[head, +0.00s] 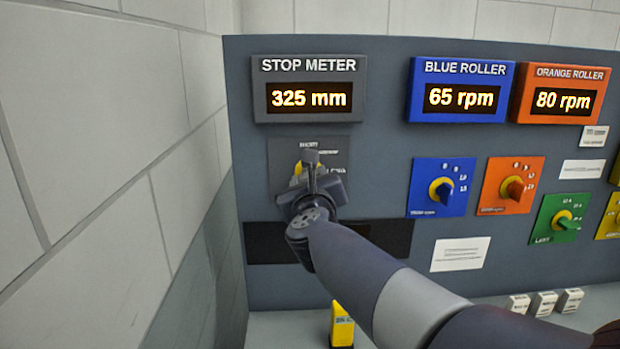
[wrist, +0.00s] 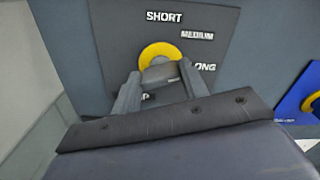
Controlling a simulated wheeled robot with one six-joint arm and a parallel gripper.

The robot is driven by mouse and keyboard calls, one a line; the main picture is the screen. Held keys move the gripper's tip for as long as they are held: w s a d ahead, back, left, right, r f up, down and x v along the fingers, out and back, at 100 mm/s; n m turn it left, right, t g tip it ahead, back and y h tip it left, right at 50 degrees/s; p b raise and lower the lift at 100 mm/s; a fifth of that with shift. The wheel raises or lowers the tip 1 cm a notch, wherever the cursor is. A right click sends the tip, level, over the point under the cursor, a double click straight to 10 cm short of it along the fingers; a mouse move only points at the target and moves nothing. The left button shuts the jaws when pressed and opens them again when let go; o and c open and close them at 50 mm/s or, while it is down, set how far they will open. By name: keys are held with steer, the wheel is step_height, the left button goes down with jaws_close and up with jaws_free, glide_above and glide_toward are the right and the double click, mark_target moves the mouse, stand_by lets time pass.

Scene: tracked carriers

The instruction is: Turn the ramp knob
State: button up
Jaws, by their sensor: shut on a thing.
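The grey knob (wrist: 158,68) with a yellow ring (wrist: 160,50) sits on a dark grey plate (wrist: 120,40), below the STOP METER display. The plate reads SHORT, MEDIUM and a partly hidden LONG. Its lower label is mostly covered, with only a final P showing in the wrist view. My gripper (wrist: 160,84) has one finger on each side of the knob and is shut on it. In the head view my gripper (head: 311,170) covers most of the knob, so its pointing direction is hard to tell. The plate (head: 280,155) shows around it.
The STOP METER (head: 309,90) reads 325 mm. The blue roller display (head: 460,90) reads 65 rpm, the orange (head: 563,93) 80 rpm. A blue knob (head: 442,190), an orange knob (head: 515,189) and a green knob (head: 567,222) are to the right. A pale wall (head: 110,130) stands close on the left.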

steer(key=shift+n+p, duration=0.45)
steer(key=shift+n, duration=1.85)
steer(key=o, duration=1)
steer(key=shift+a, duration=0.1)
steer(key=shift+s, duration=0.1)
steer(key=s, duration=1)
steer(key=shift+s+f, duration=0.1)
steer(key=shift+s, duration=0.25)
